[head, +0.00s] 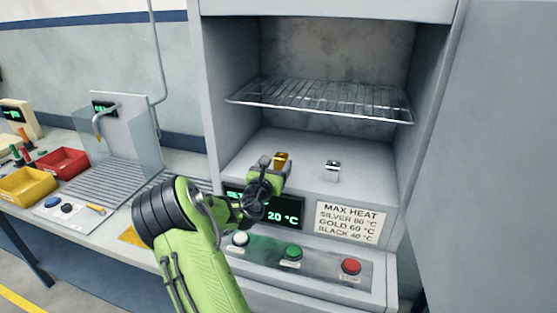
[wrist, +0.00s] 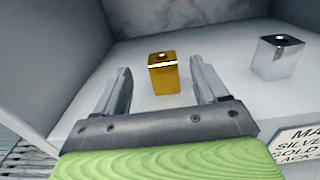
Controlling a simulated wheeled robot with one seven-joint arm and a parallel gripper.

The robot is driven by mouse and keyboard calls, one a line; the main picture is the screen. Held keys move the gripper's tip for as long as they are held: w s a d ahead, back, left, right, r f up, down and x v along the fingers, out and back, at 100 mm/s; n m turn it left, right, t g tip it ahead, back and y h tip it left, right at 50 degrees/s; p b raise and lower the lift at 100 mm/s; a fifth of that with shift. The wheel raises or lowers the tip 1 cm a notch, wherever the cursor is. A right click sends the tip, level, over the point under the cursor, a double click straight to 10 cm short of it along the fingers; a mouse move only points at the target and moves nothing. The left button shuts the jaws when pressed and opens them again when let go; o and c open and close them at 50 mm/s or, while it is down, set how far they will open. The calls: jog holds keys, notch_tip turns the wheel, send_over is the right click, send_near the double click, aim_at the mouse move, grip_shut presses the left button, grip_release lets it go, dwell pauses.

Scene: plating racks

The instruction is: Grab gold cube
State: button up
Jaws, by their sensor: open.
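The gold cube (wrist: 164,76) stands upright on the oven floor near its front. In the head view the gold cube (head: 283,160) shows just beyond my gripper (head: 272,166), partly hidden by it. In the wrist view my gripper (wrist: 162,88) is open, with one finger to the left of the gold cube and one to the right. The cube appears centred between the fingertips, with a visible gap on each side. I cannot tell how far the fingers reach along it.
A silver cube (head: 332,170) stands to the right on the oven floor (head: 355,148). A wire rack (head: 330,101) spans the oven above. A control panel (head: 310,262) with buttons and a label (head: 347,222) lies below the opening. Yellow (head: 27,187) and red (head: 62,163) bins are at left.

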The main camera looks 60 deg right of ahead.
aim_at(279, 160)
jog(key=d, duration=0.6)
jog(key=shift+w+d+f, duration=0.1)
jog(key=shift+w+f, duration=0.2)
jog(key=shift+w, duration=0.1)
jog(key=shift+a+r, duration=0.1)
jog(key=shift+a, duration=0.1)
jog(key=shift+c, duration=0.6)
jog(key=shift+d, duration=0.1)
grip_shut()
